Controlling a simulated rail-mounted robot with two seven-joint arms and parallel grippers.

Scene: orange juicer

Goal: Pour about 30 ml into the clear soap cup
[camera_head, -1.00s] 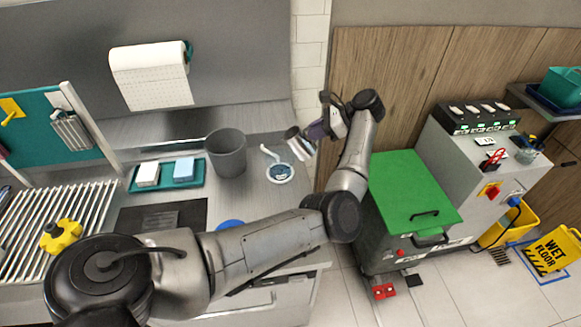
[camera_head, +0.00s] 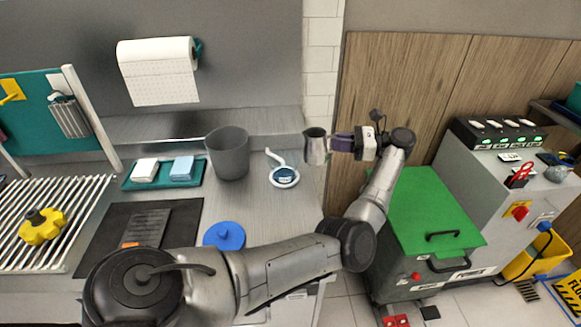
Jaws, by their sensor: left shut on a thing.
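My left gripper (camera_head: 342,145) is shut on a small metal jug (camera_head: 316,148). It holds the jug in the air, roughly upright, at the right end of the steel counter. I cannot see inside the jug. A round white item with a blue face and a curved white handle (camera_head: 284,176) lies on the counter, below and left of the jug in the picture. I cannot tell what it is. I cannot pick out the clear soap cup for sure. My right gripper is not in view.
A grey bin (camera_head: 228,154) stands left of the jug. A teal tray (camera_head: 134,182) with two blocks, a blue lid (camera_head: 224,236) and a dark mat (camera_head: 98,240) lie further left. A green-topped machine (camera_head: 425,213) stands at right.

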